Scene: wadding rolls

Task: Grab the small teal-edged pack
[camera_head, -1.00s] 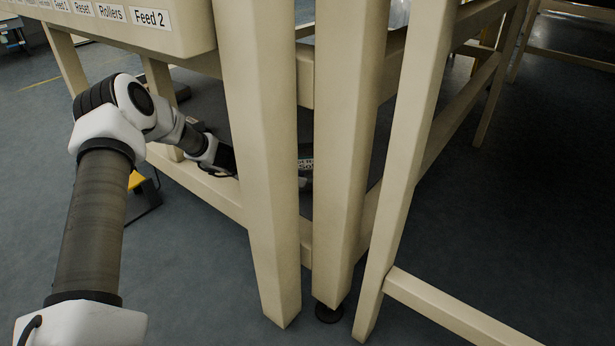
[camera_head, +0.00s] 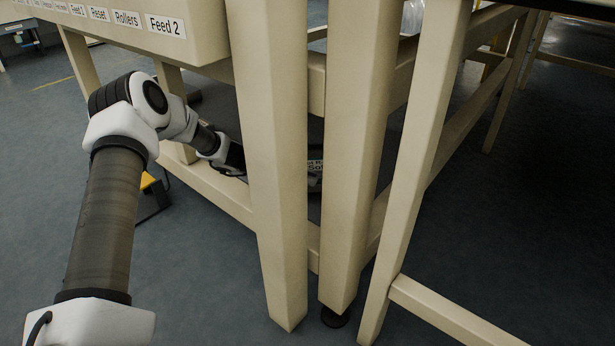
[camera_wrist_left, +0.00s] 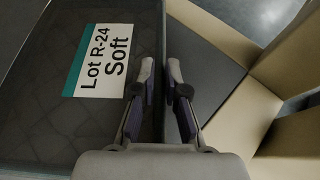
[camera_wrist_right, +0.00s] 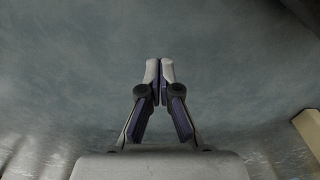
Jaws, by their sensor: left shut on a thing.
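The pack (camera_wrist_left: 118,125) is a dark, quilted, wrapped bundle. Its white label (camera_wrist_left: 103,62) has a teal edge and reads "Lot R-24 Soft". My left gripper (camera_wrist_left: 161,66) is shut on the pack's right edge in the left wrist view, one finger on each side. In the head view a slice of the pack (camera_head: 314,178) shows between two beige legs. The left fingers are hidden there behind the nearer leg. My right gripper (camera_wrist_right: 160,65) is shut and empty over bare floor in the right wrist view.
Beige legs (camera_head: 268,170) and a lower rail (camera_head: 215,190) of the machine frame stand close around the left arm and pack. A panel labelled "Feed 2" (camera_head: 166,26) is above. A yellow and black object (camera_head: 151,190) is on the floor at left.

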